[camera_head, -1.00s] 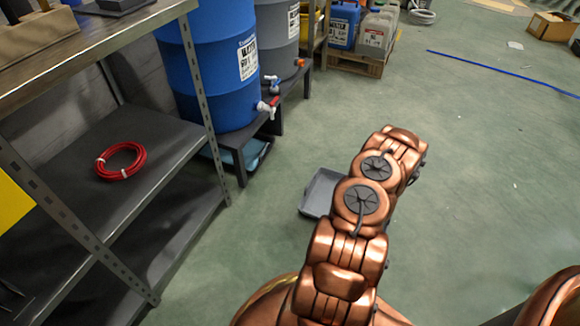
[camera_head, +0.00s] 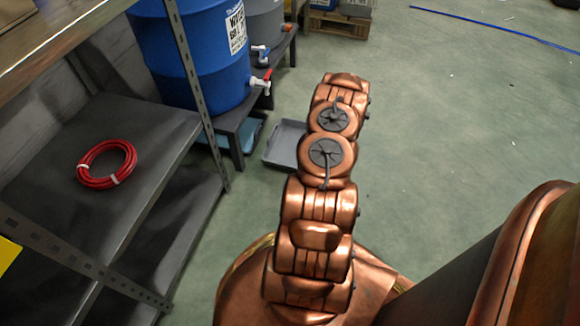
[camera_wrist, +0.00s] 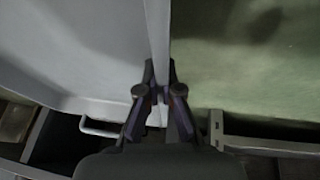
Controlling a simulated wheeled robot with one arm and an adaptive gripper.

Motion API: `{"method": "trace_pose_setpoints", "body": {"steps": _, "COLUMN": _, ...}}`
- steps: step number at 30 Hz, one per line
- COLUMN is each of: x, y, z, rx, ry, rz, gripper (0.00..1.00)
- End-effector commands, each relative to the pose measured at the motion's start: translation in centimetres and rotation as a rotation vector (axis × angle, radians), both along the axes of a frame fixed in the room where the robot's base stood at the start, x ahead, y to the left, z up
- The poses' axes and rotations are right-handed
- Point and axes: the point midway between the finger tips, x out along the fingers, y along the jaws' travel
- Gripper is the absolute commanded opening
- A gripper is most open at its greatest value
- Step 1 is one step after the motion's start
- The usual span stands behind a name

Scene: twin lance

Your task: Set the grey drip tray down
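The grey drip tray (camera_head: 280,141) shows in the head view, partly hidden behind my arm, beside the low barrel stand. In the wrist view the tray (camera_wrist: 75,50) fills the upper left, with its rim running up the middle. My gripper (camera_wrist: 158,68) is shut on that rim, one finger on each side. In the head view my gripper is hidden behind my arm. I cannot tell whether the tray touches the floor or hangs just above it.
A dark stand (camera_head: 238,145) carries a blue barrel (camera_head: 190,60) with a red-handled tap. A blue tray (camera_head: 254,138) lies under the stand. A metal shelf (camera_head: 150,140) with a red hose coil (camera_head: 107,163) stands at left. The green floor (camera_head: 450,130) to the right is clear.

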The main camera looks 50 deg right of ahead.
Motion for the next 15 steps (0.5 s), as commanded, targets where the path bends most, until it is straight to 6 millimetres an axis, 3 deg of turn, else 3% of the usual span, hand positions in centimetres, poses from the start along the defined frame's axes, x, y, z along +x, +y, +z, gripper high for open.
{"method": "trace_pose_setpoints", "body": {"steps": 9, "x": 5.4, "y": -0.8, "z": -0.7, "rx": -0.003, "ry": -0.001, "rz": 0.005, "gripper": 0.0}}
{"method": "trace_pose_setpoints", "body": {"steps": 15, "x": 6.9, "y": -0.9, "z": -0.7, "rx": 0.0, "ry": 0.0, "rz": 0.005, "gripper": 0.0}}
